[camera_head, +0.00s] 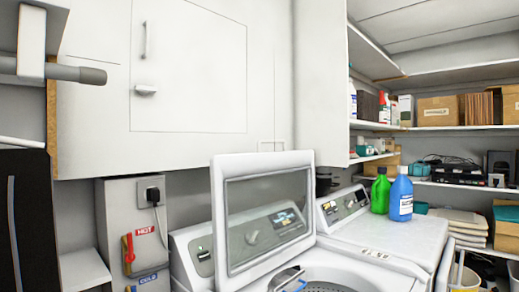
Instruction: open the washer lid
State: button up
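The washer (345,272) stands at the bottom centre, cut off by the lower edge of the picture. Its lid (265,222), a white frame around a dark glass panel, is raised and stands close to upright. The top opening is uncovered, and part of the tub (322,287) shows at the bottom edge. A small dark and blue part at the opening's left rim is too small to tell. The lid hides part of the control panel behind it. My gripper is not in view.
A green bottle (380,190) and a blue bottle (401,195) stand on the white machine top right of the lid. White cabinets (190,70) hang above. Shelves (440,128) with boxes fill the right. A wall outlet (152,192) and hose taps are at left.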

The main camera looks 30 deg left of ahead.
aim_at(225, 169)
jog(key=u, duration=2.3)
jog(key=k, duration=0.55)
jog(key=z, duration=1.05)
jog(key=i, duration=1)
jog(key=z, duration=0.05)
